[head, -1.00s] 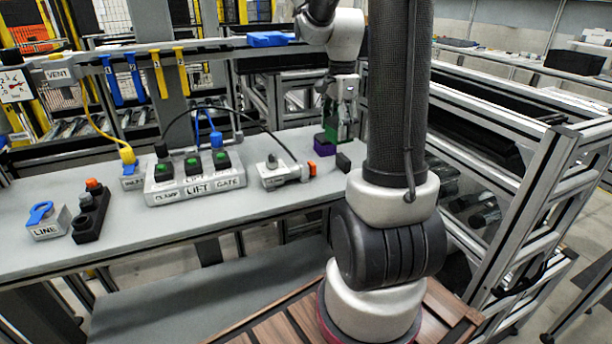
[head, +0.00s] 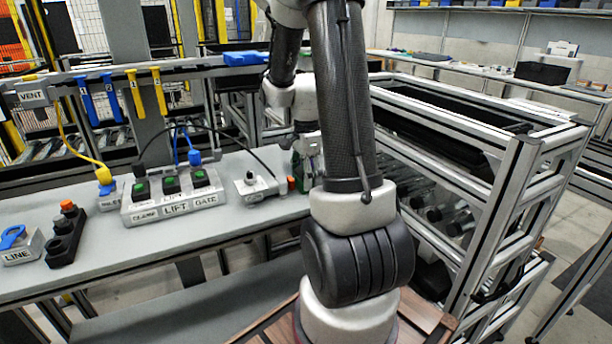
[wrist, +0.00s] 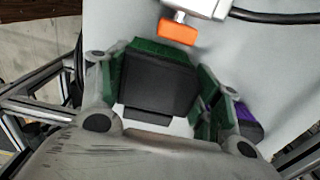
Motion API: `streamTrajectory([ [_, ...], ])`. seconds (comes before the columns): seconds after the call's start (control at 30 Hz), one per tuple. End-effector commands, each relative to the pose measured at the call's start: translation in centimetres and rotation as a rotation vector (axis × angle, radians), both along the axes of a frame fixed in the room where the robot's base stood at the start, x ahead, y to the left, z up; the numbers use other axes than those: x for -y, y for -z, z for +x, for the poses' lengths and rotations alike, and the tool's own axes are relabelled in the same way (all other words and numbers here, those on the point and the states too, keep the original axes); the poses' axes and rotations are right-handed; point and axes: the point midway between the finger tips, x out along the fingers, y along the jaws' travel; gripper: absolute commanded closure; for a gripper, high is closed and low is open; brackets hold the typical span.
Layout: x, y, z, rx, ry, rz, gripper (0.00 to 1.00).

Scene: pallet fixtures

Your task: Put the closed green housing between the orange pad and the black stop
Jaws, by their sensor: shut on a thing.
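My gripper (wrist: 160,88) is shut on the green housing (wrist: 155,47), with a finger on its left and right sides in the wrist view. The housing shows a green edge and a large dark face. The orange pad (wrist: 178,31) lies above it in the wrist view, with a gap of bench between. A narrow black piece (wrist: 145,117), seemingly the black stop, shows just below the housing. I cannot tell whether they touch. In the head view, a green sliver of the housing (head: 297,164) shows by the orange pad (head: 291,183); my arm hides the stop.
A purple block (wrist: 246,124) lies beside the right finger. The grey clamp body (head: 258,187) carries the orange pad, and a black cable runs from it. A labelled switch box (head: 175,203) stands left of it on the grey bench (head: 110,240). A metal frame rack (head: 490,205) stands at right.

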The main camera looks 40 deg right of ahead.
Motion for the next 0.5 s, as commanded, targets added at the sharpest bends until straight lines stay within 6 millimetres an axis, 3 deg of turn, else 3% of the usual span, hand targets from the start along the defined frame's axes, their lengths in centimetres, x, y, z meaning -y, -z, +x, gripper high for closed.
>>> streamTrajectory([
  [0.27,0.00,0.20,0.01,0.000,0.000,0.000,0.63],
  [0.3,0.00,0.19,0.01,0.000,0.000,0.000,0.31],
  [0.4,0.00,0.17,0.01,0.000,0.000,0.000,0.15],
  [0.5,0.00,0.17,0.01,0.000,0.000,0.000,0.15],
])
